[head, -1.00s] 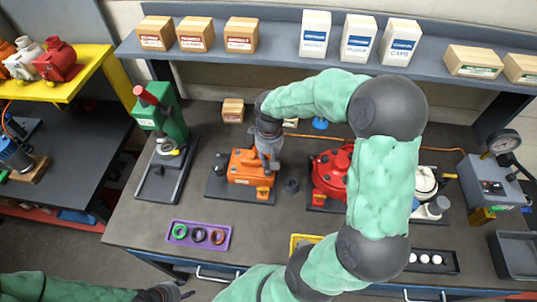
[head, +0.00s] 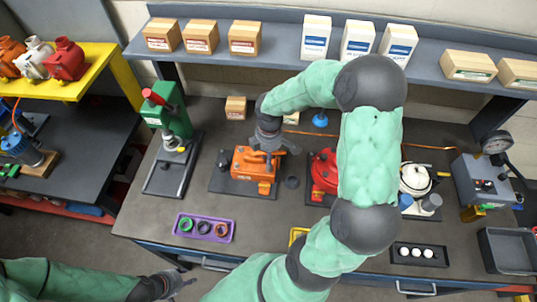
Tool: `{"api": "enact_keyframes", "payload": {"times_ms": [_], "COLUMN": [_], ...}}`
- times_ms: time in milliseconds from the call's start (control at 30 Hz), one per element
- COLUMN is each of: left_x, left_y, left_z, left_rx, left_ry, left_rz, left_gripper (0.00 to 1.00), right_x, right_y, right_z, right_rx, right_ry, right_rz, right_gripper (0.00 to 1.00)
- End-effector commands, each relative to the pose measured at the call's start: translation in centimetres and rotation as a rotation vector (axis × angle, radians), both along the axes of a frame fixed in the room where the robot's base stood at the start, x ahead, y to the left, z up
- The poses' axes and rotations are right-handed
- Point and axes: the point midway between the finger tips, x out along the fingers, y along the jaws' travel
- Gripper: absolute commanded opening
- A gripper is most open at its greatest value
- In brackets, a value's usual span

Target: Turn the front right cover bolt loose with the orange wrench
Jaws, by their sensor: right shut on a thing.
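An orange motor (head: 252,170) with a boxy housing sits on a dark base plate at the middle of the bench. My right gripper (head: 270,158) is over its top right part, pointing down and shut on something. The held thing is mostly hidden by the fingers; by its place it looks to be the orange wrench. The cover bolts are too small and too covered to tell apart. My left gripper (head: 182,281) is low at the front, off the bench and away from the motor; its opening is unclear.
A green press (head: 172,125) stands left of the motor, and a red motor (head: 322,172) stands right, partly behind my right arm. A purple tray (head: 204,228) with rings lies in front. A shelf (head: 280,68) with boxes runs behind.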

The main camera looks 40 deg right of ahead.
Motion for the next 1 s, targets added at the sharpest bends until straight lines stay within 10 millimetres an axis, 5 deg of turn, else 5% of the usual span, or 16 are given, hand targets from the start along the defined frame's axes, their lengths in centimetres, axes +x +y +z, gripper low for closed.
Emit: {"api": "enact_keyframes", "payload": {"times_ms": [233,633,1000], "left_x": [0.0,0.0,0.0], "left_y": [0.0,0.0,0.0], "left_z": [1.7,1.9,4.4], "left_rx": [0.000,0.000,0.000], "left_ry": [-0.001,-0.001,-0.001], "left_rz": [0.000,0.000,0.000], "left_gripper": [0.40,0.40,0.40], "right_x": [0.1,0.1,0.0], "right_y": [0.0,0.0,0.0], "right_z": [2.1,2.3,5.4], "right_rx": [-0.001,0.000,0.000], "right_ry": [-0.003,-0.002,-0.001], "right_rz": [0.000,0.000,0.000], "right_gripper": [0.00,0.00,0.00]}}
